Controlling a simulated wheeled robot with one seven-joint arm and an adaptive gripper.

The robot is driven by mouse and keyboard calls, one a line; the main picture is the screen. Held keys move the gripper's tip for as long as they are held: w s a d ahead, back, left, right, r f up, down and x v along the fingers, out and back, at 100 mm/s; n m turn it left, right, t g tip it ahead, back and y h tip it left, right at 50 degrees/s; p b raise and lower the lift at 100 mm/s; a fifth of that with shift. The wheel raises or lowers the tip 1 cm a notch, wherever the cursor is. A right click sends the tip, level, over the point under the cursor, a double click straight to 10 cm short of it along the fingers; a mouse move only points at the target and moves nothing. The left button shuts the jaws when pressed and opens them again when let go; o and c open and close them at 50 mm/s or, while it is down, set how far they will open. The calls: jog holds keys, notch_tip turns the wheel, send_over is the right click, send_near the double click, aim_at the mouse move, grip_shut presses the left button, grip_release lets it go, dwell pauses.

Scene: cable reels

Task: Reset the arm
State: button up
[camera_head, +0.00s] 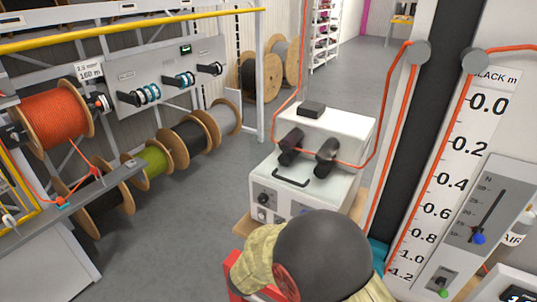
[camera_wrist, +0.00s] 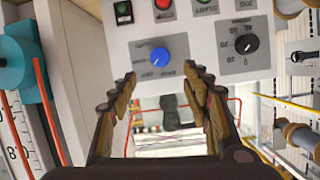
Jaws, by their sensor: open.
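My arm shows at the bottom centre of the head view as a dark rounded joint with a beige sleeve; its gripper end is hidden there. In the wrist view my gripper (camera_wrist: 160,80) is open, its two brown fingers spread apart with nothing between them. Beyond the fingertips is a white control panel (camera_wrist: 205,62) with a blue knob (camera_wrist: 160,55), a black knob (camera_wrist: 246,43) and red and green buttons. The blue knob appears between the fingertips, but I cannot tell how far off it is.
A white machine (camera_head: 302,183) with two black rollers stands beyond my arm. A tall gauge with a scale (camera_head: 450,200) and orange cable rises at right. Cable reels, including an orange one (camera_head: 55,120), line the rack at left. Grey floor (camera_head: 180,240) between is clear.

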jog(key=s+a+f+n+g+y, duration=0.2)
jog(key=s+a+f+n+y, duration=0.15)
jog(key=a+f+y, duration=0.65)
jog(key=s+a+r+n+g+y, duration=0.1)
jog(key=s+a+r+n+g, duration=0.35)
jog(key=s+a, duration=0.25)
jog(key=s+d+r+n+g+b, duration=0.1)
jog(key=s+d+r, duration=0.4)
jog(key=s, duration=0.2)
jog(key=s+d+r+n+g+b, duration=0.1)
jog(key=s+d+r+g, duration=0.1)
jog(key=s+d+r, duration=0.5)
jog(key=s+d+r+t+h+b, duration=0.1)
jog(key=s+d+r+t, duration=0.1)
jog(key=d, duration=0.4)
jog(key=s+d+r+m+t+h+b, duration=0.1)
jog(key=s+d+r, duration=0.4)
jog(key=r, duration=0.2)
jog(key=shift+d+t+h+b, duration=0.35)
jog(key=shift+d+h+b, duration=0.05)
